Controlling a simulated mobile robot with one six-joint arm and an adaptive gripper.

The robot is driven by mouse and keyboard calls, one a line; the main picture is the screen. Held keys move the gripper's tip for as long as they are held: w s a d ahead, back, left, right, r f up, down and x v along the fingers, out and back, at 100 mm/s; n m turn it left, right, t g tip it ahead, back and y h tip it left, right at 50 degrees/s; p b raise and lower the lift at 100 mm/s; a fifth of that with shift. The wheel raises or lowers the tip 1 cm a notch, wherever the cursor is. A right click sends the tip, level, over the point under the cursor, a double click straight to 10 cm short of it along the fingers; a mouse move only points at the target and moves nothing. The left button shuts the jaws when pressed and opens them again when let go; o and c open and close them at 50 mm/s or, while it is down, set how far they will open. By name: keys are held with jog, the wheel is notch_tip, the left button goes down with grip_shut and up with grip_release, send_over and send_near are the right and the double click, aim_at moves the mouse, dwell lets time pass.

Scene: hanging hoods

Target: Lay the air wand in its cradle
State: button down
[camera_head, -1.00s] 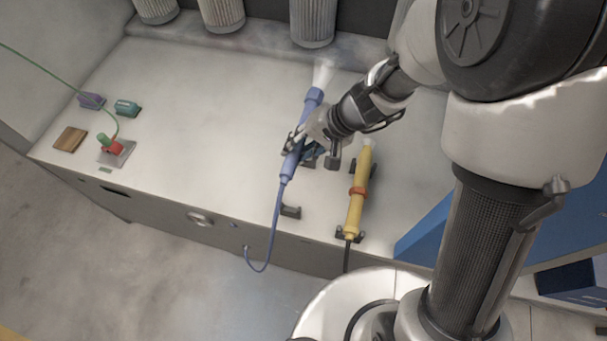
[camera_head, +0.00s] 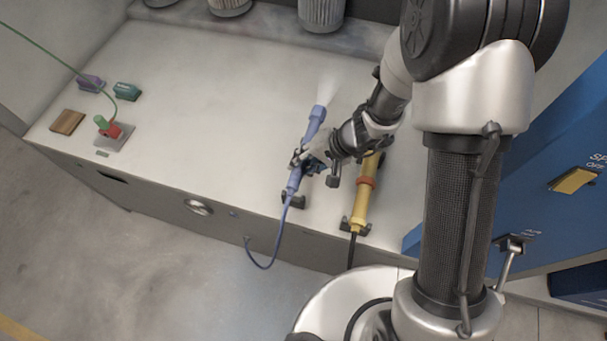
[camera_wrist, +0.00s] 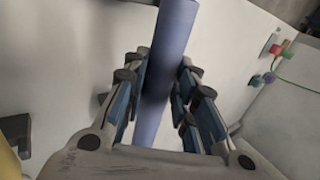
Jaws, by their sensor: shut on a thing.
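The air wand is a blue-violet tube (camera_head: 317,117) with a pale plume of air at its far tip. My gripper (camera_head: 302,163) is shut on the middle of it. In the wrist view the wand (camera_wrist: 171,50) runs between the two fingers of my gripper (camera_wrist: 162,78). A black cradle bracket (camera_head: 298,203) stands on the bench at the wand's near end. I cannot tell whether the wand touches it. Any farther bracket is hidden behind my gripper. The wand's blue hose (camera_head: 274,250) hangs over the bench's front edge.
A yellow wand (camera_head: 359,207) lies in its own black holders just right of my gripper. The bench (camera_head: 200,110) is clear to the left, up to small blocks and a red-green fixture (camera_head: 107,127). Grey cylinders (camera_head: 321,12) hang at the back. A blue panel (camera_head: 535,200) stands at right.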

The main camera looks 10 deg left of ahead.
jog(key=shift+f+b, duration=1.05)
jog(key=shift+f, duration=1.55)
jog(key=shift+f+b, duration=0.2)
jog(key=shift+b, duration=0.15)
jog(key=c, duration=1.3)
grip_release()
jog(key=shift+r+p, duration=0.15)
jog(key=shift+p, duration=0.7)
jog(key=p+v, duration=0.4)
jog(key=v, duration=1.3)
jog(key=shift+s+d, duration=0.2)
jog(key=s+d+r+n+t+h, duration=0.15)
jog(key=s+d+r, duration=0.3)
jog(key=r, duration=0.55)
jog(key=s+d+r+n+t+h, duration=0.1)
jog(key=s+d+r+h, duration=0.2)
jog(key=s+r, duration=0.45)
jog(key=s+d+r+m+t+h+b, duration=0.1)
jog(key=s+d+r+h+b, duration=0.1)
jog(key=d, duration=0.4)
jog(key=shift+s+r+t, duration=0.3)
jog(key=shift+s+t, duration=0.05)
jog(key=shift+s, duration=0.25)
